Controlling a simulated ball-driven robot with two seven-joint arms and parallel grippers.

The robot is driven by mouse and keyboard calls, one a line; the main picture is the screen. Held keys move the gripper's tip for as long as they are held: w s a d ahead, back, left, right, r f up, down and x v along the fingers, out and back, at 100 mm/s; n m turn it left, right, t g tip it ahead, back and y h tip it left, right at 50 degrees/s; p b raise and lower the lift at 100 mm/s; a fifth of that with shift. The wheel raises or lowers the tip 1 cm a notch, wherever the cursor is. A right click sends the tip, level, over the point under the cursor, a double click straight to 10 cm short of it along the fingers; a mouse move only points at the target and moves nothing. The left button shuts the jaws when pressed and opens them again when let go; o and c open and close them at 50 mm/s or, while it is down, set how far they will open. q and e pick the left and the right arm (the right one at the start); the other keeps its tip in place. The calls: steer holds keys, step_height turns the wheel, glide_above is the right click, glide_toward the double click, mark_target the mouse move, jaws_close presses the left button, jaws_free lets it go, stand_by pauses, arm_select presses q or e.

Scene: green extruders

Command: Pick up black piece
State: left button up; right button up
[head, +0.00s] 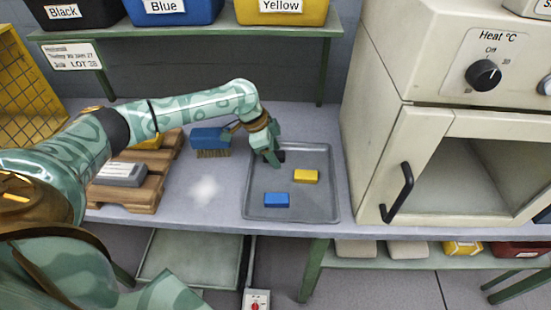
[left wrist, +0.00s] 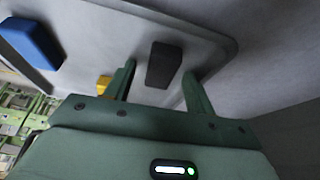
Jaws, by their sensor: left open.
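The black piece (left wrist: 163,64) lies on the grey tray and shows between the two open fingers of my left gripper (left wrist: 160,85) in the left wrist view. In the head view, the black piece (head: 280,156) is partly hidden by my left gripper (head: 272,160), which reaches down over the back left part of the tray (head: 248,190). The fingers are open and hold nothing; I cannot tell whether they touch the piece. My right gripper is not in view.
A yellow block (head: 305,176) and a blue block (head: 277,200) lie in the same tray. A blue brush (head: 210,137) and wooden pallets (head: 130,190) are to the left. A beige oven (head: 400,130) stands close on the right. Labelled bins sit on the shelf (head: 225,31) above.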

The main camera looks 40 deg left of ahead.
arm_select(q)
steer(key=shift+r, duration=0.2)
steer(key=shift+c, duration=1.3)
steer(key=c, duration=0.8)
